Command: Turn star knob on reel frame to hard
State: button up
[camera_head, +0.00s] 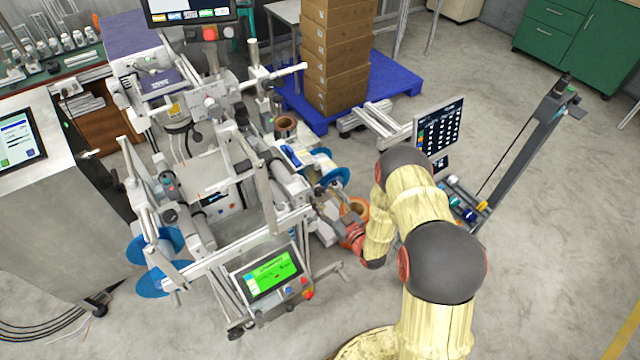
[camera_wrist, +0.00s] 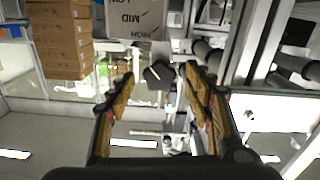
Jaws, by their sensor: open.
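The reel frame (camera_head: 262,232) is a grey metal machine with blue reels and rollers, at the left centre of the head view. In the wrist view a small dark knob (camera_wrist: 158,76) with a pale line across it lies between and just beyond my fingertips. A pale label plate (camera_wrist: 146,20) with the word MID and other lettering is next to it; the picture is turned, so the other words are hard to read. My gripper (camera_wrist: 160,88) is open, with a finger on each side of the knob; contact cannot be told. In the head view my gripper (camera_head: 345,222) is at the frame's right side, where the knob is hidden.
A green-screen panel (camera_head: 270,274) stands at the frame's front. Stacked cartons (camera_head: 335,60) on a blue pallet (camera_head: 398,82) are behind. A dark screen (camera_head: 438,128) and a slanted grey post (camera_head: 525,140) are to the right of the frame. The floor at far right is clear.

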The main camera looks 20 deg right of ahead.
jog(key=shift+w+r, duration=0.2)
jog(key=shift+w, duration=0.05)
jog(key=shift+b+x, duration=0.7)
jog(key=shift+x, duration=2.9)
jog(key=c, duration=0.3)
jog(key=c, duration=1)
grip_shut()
